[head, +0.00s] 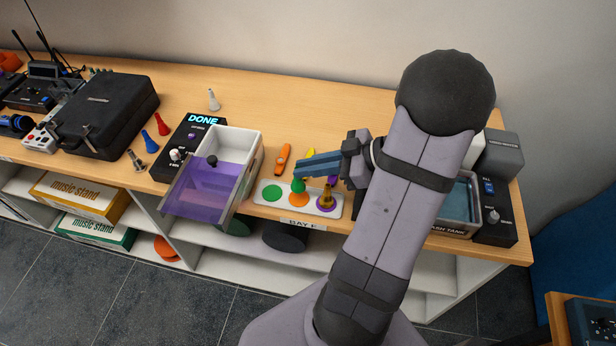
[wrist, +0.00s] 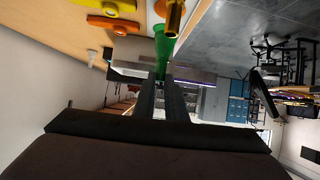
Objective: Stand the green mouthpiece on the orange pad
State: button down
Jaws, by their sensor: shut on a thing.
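The green mouthpiece (head: 298,186) is upright over the orange pad (head: 299,201), the middle pad of a white strip (head: 256,197). I cannot tell whether its base touches the pad. My gripper (head: 299,172) reaches in from the right and is shut on the upper part of the mouthpiece. In the wrist view the green mouthpiece (wrist: 164,46) shows at the fingertips (wrist: 162,78). A gold mouthpiece (head: 327,194) stands on the purple pad to the right. The green pad (head: 272,193) on the left is bare.
An orange piece (head: 283,158) and a yellow piece (head: 311,153) lie behind the strip. A white box with a purple see-through front (head: 211,190) stands left of it. A blue-grey tank (head: 462,203) is at the right. The table's front edge is close to the strip.

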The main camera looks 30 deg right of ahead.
aim_at(302, 181)
jog(key=shift+f, duration=2.05)
jog(key=shift+f, duration=0.1)
jog(key=c, duration=1.8)
grip_release()
jog(key=shift+s+d+r, duration=0.1)
jog(key=shift+r, duration=0.1)
jog(key=b+v, duration=0.2)
jog(key=v, duration=0.9)
jog(key=shift+s+d, duration=0.2)
jog(key=shift+s, duration=0.15)
jog(key=shift+r, duration=0.1)
